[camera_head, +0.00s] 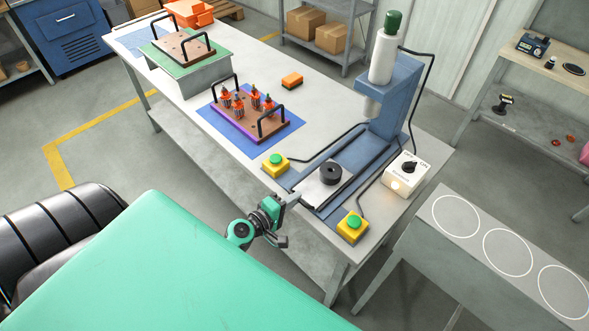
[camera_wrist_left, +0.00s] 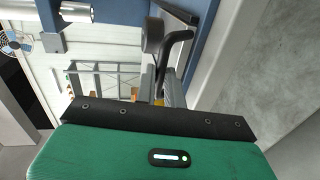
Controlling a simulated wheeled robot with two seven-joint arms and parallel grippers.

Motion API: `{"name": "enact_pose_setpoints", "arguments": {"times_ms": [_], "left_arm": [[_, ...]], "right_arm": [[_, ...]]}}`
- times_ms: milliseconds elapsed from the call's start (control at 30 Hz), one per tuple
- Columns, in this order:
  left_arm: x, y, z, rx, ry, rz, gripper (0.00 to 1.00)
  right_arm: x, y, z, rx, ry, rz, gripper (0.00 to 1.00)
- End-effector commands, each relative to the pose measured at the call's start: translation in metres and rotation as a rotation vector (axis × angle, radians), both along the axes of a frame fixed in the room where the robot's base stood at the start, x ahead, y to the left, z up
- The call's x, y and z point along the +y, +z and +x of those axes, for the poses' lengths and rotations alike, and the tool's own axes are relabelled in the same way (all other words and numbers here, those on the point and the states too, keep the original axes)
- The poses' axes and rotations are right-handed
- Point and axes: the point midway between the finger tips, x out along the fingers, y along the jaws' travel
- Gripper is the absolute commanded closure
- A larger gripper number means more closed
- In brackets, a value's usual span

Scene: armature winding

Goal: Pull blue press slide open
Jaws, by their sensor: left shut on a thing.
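The blue press (camera_head: 402,92) stands at the near right end of the white workbench, with a grey-white cylinder and green cap on top. Its pale slide plate (camera_head: 309,191) reaches out of the blue base toward the near side and carries a black round fixture (camera_head: 331,173). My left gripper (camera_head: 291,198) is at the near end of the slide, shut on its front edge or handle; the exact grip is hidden. In the left wrist view, the green gripper housing fills the bottom, with the blue press at the top. My right gripper is not in view.
Yellow boxes with green buttons stand left (camera_head: 275,163) and near (camera_head: 352,227) the slide. A white control box (camera_head: 405,175) with a black knob sits to the right. A brown fixture board (camera_head: 238,120) with orange parts lies farther back. Cables run beside the press.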

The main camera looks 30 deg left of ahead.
Motion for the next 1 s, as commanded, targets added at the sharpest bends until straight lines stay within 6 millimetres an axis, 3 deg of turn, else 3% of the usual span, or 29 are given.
{"name": "enact_pose_setpoints", "arguments": {"times_ms": [100,133,200,233,633,1000], "left_arm": [[-0.001,-0.001,0.000,0.001,-0.001,-0.001,1.00],[-0.001,-0.001,0.000,0.001,-0.001,-0.001,0.83],[0.000,-0.001,0.000,0.001,0.000,0.000,0.70],[0.000,0.000,0.000,0.001,0.000,0.000,0.68],[0.001,0.000,-0.007,0.000,0.000,0.001,0.68],[0.012,0.008,-0.062,0.002,0.000,0.002,0.68]], "right_arm": [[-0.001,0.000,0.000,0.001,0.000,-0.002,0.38],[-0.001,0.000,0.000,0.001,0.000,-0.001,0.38],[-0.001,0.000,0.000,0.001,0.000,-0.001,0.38],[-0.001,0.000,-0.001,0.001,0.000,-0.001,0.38],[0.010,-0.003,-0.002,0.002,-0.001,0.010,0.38],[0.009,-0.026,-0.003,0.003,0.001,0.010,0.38]]}}
